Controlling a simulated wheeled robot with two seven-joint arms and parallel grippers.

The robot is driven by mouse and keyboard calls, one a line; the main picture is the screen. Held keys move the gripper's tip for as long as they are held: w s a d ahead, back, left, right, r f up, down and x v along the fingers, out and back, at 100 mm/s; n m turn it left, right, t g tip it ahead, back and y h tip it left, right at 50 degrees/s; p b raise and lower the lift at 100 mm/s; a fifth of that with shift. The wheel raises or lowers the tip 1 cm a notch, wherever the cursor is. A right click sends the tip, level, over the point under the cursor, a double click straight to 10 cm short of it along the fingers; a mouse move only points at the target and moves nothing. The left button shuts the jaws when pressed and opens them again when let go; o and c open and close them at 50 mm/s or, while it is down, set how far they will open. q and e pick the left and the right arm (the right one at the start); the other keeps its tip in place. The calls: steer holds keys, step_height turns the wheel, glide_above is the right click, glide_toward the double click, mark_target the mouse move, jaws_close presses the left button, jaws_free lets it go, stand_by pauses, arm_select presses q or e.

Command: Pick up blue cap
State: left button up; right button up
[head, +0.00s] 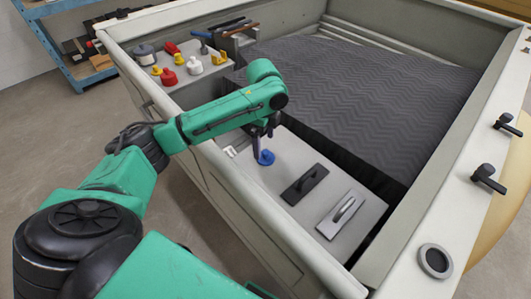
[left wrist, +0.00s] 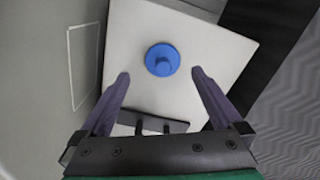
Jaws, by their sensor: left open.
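The blue cap (head: 266,157) lies on a light grey panel inside the boat-like shell. It is a round disc with a raised knob in the middle. In the left wrist view the blue cap (left wrist: 162,60) sits just beyond the fingertips, roughly centred between them. My left gripper (head: 263,139) points down over the cap, and its fingers partly cross it in the head view. In the left wrist view the left gripper (left wrist: 158,75) is open, with nothing between its fingers. My right gripper does not show.
A black handle plate (head: 304,184) and a silver handle plate (head: 342,213) lie on the same panel, nearer the front. Several red, yellow and white caps stand on a far panel (head: 213,70). A dark ribbed mat (head: 370,90) fills the middle. The shell's side wall (head: 250,205) runs close to the panel.

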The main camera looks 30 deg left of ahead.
mark_target(266, 151)
arm_select(q)
steer(key=f, duration=0.1)
steer(key=f+p, duration=0.1)
steer(key=f, duration=0.1)
steer(key=f+p, duration=0.1)
steer(key=f, duration=0.1)
steer(key=shift+w+d+f, duration=0.2)
steer(key=shift+w+f, duration=0.05)
steer(key=shift+f, duration=0.1)
steer(key=c, duration=1.3)
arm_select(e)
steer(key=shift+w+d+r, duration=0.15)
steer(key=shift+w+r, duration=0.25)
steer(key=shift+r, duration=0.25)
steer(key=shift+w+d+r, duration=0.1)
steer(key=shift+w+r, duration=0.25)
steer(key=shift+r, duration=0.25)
